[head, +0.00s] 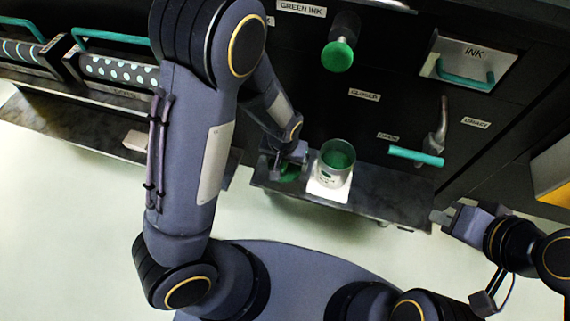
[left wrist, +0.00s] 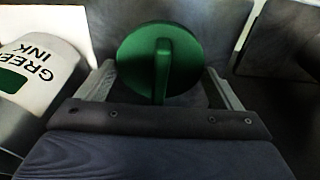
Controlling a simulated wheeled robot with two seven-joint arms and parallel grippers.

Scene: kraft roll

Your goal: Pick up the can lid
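The can lid (left wrist: 185,62) is a round green disc with a raised grip bar across its middle. In the head view the lid (head: 289,173) lies on the dark shelf, partly hidden by my left gripper (head: 291,157). In the left wrist view my left gripper (left wrist: 160,88) is open, with one finger on each side of the lid and visible gaps between. The can (head: 335,165) stands open just right of the lid, with green ink inside. Its "GREEN INK" label shows in the left wrist view (left wrist: 38,72). My right gripper (head: 454,211) is empty and looks open, off the shelf's right end.
A teal handle (head: 415,156) juts out at the shelf's right. A green-tipped knob (head: 337,56) sticks out above the can. Patterned rollers (head: 115,72) sit at the upper left.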

